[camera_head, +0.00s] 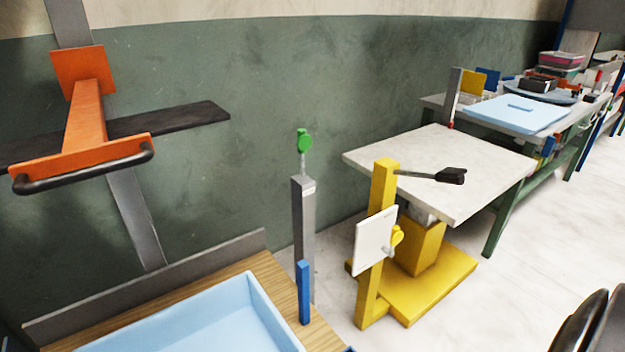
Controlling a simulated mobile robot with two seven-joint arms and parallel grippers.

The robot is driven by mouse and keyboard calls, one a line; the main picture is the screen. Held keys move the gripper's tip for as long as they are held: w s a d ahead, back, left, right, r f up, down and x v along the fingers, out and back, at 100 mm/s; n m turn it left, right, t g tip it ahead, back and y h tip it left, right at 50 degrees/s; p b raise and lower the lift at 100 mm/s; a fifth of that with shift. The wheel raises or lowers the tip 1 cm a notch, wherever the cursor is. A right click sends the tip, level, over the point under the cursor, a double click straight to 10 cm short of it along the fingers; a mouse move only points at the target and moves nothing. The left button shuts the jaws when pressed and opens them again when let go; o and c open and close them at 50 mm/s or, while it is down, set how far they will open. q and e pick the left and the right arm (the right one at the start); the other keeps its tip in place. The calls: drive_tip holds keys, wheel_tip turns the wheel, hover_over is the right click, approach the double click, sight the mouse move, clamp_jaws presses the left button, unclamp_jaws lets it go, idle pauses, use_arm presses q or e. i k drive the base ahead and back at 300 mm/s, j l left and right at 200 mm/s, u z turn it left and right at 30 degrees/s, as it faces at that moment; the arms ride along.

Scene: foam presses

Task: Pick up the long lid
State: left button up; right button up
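A flat light blue panel (515,113) with a small raised bar on top lies on the far work table at the upper right. It looks like the long lid, though it is small at this distance. A light blue open box or mould (262,292) sits on the wooden bench at the lower left, cut off by the bottom edge. Neither of my grippers shows in this view.
An orange press handle (88,115) hangs above the wooden bench (300,335). A yellow stand (372,285) with a white table top (440,165) stands mid-view. Dark rounded shapes (590,325) fill the lower right corner. Light floor (560,225) is open at right.

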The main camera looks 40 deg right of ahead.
sight(526, 116)
drive_tip(key=z, duration=2.35)
